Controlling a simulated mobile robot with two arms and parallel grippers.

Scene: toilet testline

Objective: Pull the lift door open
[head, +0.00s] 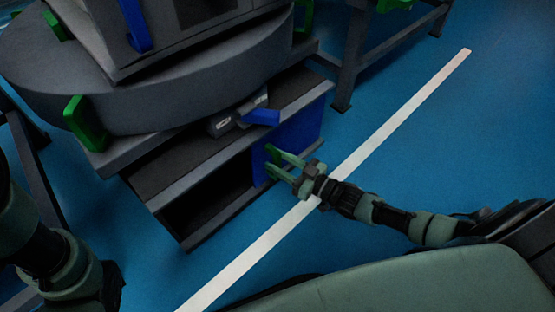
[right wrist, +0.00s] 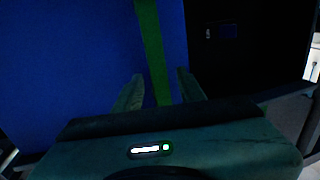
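The lift door is a blue panel (head: 303,122) on the front of a low dark cabinet under the round grey table. It covers the right part of the front, and the left part shows a dark opening. A green handle (head: 272,154) sits at the door's left side. My right gripper (head: 280,162) reaches it, with one finger on each side. In the right wrist view, the green handle (right wrist: 152,50) runs between the two fingers (right wrist: 160,92), with gaps visible beside it. The blue door (right wrist: 75,60) fills the left of that view. My left arm shows at lower left, its gripper out of view.
A round grey table (head: 170,90) with green handles (head: 84,122) stands above the cabinet. A blue lever (head: 260,117) juts out above the door. A white floor stripe (head: 400,122) crosses the blue floor. A dark metal frame (head: 345,85) stands behind right. Floor at right is clear.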

